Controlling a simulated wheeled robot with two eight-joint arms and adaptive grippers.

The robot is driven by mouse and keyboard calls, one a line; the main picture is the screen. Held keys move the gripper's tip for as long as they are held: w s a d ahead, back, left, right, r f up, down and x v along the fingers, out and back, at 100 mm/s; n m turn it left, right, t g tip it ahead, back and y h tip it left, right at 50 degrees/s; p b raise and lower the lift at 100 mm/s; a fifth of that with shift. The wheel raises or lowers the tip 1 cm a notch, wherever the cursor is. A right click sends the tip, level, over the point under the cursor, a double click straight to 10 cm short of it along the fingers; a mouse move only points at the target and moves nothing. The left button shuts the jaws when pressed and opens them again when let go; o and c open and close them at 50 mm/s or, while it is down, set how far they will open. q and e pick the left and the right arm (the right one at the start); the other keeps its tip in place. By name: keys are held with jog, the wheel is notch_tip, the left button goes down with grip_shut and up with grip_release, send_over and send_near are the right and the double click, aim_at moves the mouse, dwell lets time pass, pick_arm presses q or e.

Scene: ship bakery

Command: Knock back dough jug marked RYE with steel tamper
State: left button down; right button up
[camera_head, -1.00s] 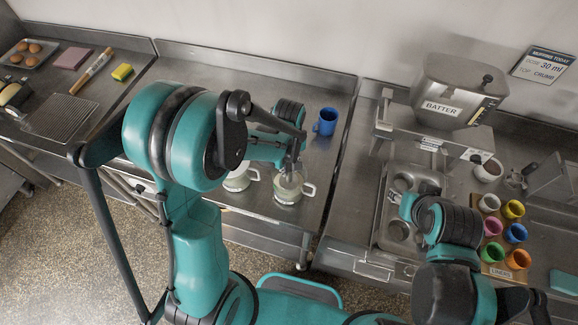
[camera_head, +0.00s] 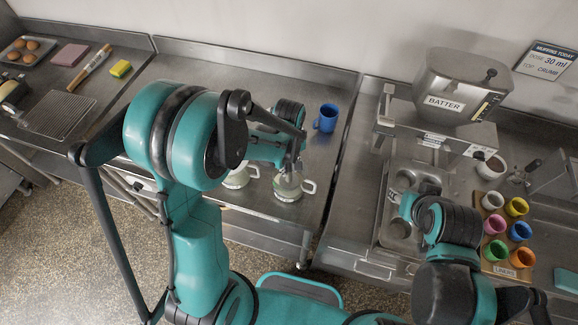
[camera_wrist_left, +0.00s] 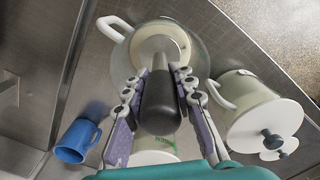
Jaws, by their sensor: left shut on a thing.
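In the head view my left gripper (camera_head: 290,168) is over the right of two pale jugs with white handles. In the left wrist view the gripper (camera_wrist_left: 160,82) is shut on the dark handle of the tamper (camera_wrist_left: 158,103). The handle points into the open clear-walled jug (camera_wrist_left: 118,28), where a pale round surface shows; I cannot tell tamper foot from dough. That jug also shows in the head view (camera_head: 287,190). A green mark, too small to read, shows below the handle. The second jug (camera_wrist_left: 262,118) has a white lid with a dark knob.
A blue mug (camera_head: 326,118) stands behind the jugs, near the counter's edge. To the right are a batter hopper (camera_head: 450,88), a metal tray (camera_head: 388,225) and several coloured cups on a liners board (camera_head: 498,268). The middle counter behind the jugs is mostly clear.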

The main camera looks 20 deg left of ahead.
pick_arm(q)
jog(key=shift+r, duration=0.1)
jog(key=shift+r+p, duration=3.8)
jog(key=shift+r, duration=1.6)
